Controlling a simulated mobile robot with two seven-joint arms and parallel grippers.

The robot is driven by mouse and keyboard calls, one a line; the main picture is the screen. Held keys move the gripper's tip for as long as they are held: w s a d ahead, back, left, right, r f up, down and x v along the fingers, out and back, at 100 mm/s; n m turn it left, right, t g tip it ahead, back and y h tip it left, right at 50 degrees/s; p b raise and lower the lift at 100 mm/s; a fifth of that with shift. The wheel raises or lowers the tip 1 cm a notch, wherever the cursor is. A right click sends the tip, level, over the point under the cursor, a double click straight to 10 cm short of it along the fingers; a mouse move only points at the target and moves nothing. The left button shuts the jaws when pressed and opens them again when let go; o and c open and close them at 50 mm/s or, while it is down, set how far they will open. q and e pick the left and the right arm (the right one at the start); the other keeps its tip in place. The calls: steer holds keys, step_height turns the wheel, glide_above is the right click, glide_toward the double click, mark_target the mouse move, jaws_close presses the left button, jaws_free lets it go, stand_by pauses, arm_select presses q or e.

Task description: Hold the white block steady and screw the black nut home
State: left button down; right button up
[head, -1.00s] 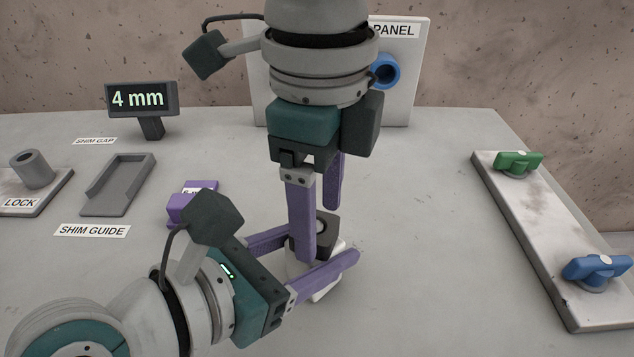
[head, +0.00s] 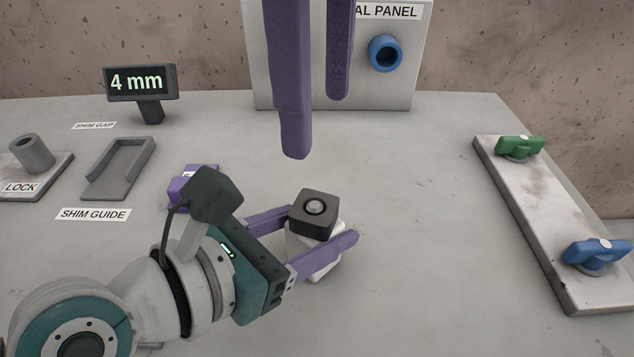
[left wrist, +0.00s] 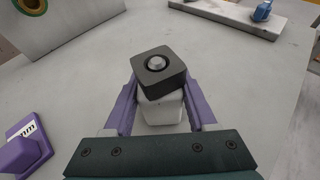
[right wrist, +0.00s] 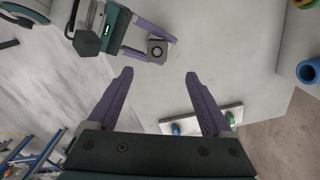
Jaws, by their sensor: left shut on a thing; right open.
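The white block (head: 322,262) stands on the slab near the middle, between the purple fingers of my left gripper (head: 304,237), which is shut on it. The black nut (head: 312,220) is a square piece on top of the block. A round grey stud end shows in its centre. In the left wrist view the nut (left wrist: 165,75) sits turned relative to the white block (left wrist: 160,110). Whether a gap lies between nut and block I cannot tell. My right gripper (head: 318,125) is open and empty, raised above and behind the nut. It also shows open in the right wrist view (right wrist: 160,75).
A purple piece (head: 180,188) lies left of my left gripper. The grey shim guide (head: 120,165), lock plate (head: 50,192) and 4 mm display (head: 141,84) are farther left. A panel with a blue ring (head: 385,53) stands behind. A plate with green and blue knobs (head: 560,230) lies right.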

steer(key=shift+r, duration=0.85)
arm_select(q)
steer(key=shift+c, duration=0.6)
jaws_free()
steer(key=v, duration=1.2)
